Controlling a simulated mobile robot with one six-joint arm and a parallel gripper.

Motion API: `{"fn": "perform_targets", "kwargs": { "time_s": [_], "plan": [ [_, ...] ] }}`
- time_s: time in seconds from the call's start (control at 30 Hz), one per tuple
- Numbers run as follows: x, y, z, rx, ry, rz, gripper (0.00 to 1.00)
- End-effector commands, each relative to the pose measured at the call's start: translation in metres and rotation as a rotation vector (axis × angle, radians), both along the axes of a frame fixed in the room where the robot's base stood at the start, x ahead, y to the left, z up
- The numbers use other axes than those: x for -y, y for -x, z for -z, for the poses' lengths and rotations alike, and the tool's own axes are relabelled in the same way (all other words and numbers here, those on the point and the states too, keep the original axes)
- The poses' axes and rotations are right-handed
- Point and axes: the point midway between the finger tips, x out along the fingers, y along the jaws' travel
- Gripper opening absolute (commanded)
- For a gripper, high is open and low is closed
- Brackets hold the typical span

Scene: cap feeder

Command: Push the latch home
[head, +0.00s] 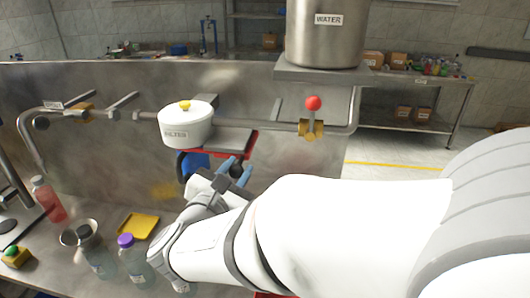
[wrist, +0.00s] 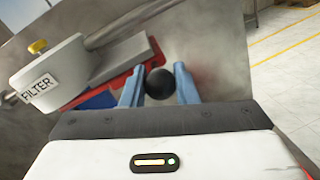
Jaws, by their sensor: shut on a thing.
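A black ball knob (wrist: 160,84), apparently the latch handle, sits between the two blue fingers of my gripper (wrist: 159,72) in the wrist view. My gripper (head: 238,168) is shut on this knob, which shows small and partly covered in the head view. The knob is at the edge of a red-edged grey plate (head: 232,140) beside the white filter housing (head: 186,126). The latch's stem and its seat are hidden, so I cannot tell how far in it is.
A pipe runs along the steel wall to a red-knobbed brass valve (head: 312,116). A steel water tank (head: 326,35) stands above. On the counter are a purple-capped bottle (head: 135,262), a yellow tray (head: 138,226), a red bottle (head: 48,198) and a green button (head: 14,253).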

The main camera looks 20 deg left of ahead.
Motion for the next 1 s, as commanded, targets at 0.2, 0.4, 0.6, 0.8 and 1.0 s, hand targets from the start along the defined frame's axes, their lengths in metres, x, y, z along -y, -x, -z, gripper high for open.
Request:
{"fn": "perform_targets", "kwargs": {
  "time_s": [0.2,0.4,0.6,0.8,1.0],
  "plan": [
    [-0.008,0.001,0.001,0.000,-0.002,0.000,0.00],
    [-0.019,0.002,-0.001,0.001,-0.001,-0.001,0.00],
    [-0.019,0.002,-0.001,0.000,-0.001,-0.003,0.31],
    [-0.019,0.002,0.000,0.000,-0.001,-0.001,0.47],
    [-0.018,0.002,0.000,0.000,0.000,0.000,0.47]
  ]
}}
